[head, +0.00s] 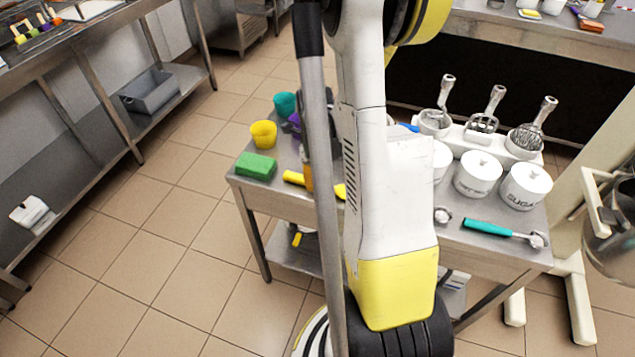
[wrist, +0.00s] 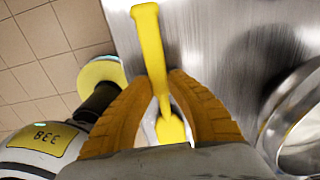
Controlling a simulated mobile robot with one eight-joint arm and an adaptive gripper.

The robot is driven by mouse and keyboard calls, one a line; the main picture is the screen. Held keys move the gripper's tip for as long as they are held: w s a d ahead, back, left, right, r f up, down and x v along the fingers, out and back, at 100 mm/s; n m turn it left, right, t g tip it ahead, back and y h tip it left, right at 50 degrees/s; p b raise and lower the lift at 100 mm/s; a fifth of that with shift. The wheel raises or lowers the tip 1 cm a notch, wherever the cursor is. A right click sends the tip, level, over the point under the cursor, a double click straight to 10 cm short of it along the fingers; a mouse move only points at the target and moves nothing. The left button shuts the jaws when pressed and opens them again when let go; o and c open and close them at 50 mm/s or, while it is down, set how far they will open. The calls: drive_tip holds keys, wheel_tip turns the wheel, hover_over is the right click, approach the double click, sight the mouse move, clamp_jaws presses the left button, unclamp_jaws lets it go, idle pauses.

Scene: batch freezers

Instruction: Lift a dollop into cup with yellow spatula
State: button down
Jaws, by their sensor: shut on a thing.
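The yellow spatula (wrist: 150,45) shows in the wrist view, its long part reaching to the top and a wider flat part below. My gripper (wrist: 161,82) is shut on it, with the two orange-yellow fingers on either side. In the head view the yellow spatula (head: 293,178) lies at or just above the metal table, partly hidden by my arm; my gripper (head: 308,178) is mostly hidden there too. A yellow cup (head: 263,134) and a teal cup (head: 285,104) stand at the table's left, with a purple cup (head: 293,121) partly covered. No dollop can be made out.
A green sponge (head: 256,166) lies at the table's left edge. White canisters (head: 478,174), a white holder with utensils (head: 480,133) and a teal-handled scoop (head: 487,228) occupy the right side. A round rim (wrist: 300,120) is close on the right in the wrist view.

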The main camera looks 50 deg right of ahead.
wheel_tip(320, 180, up, 4)
drive_tip(key=shift+r+p, duration=0.2)
drive_tip(key=shift+p, duration=0.95)
drive_tip(key=s+d+r+p, duration=0.3)
drive_tip(key=s+r, duration=0.3)
drive_tip(key=s, duration=0.4)
drive_tip(key=shift+s+d+p, duration=0.35)
drive_tip(key=shift+s+d, duration=0.05)
drive_tip(key=shift+d, duration=0.3)
drive_tip(key=c, duration=2.1)
unclamp_jaws()
drive_tip(key=shift+r, duration=0.1)
drive_tip(key=shift+c, duration=0.2)
drive_tip(key=shift+w, duration=0.1)
clamp_jaws()
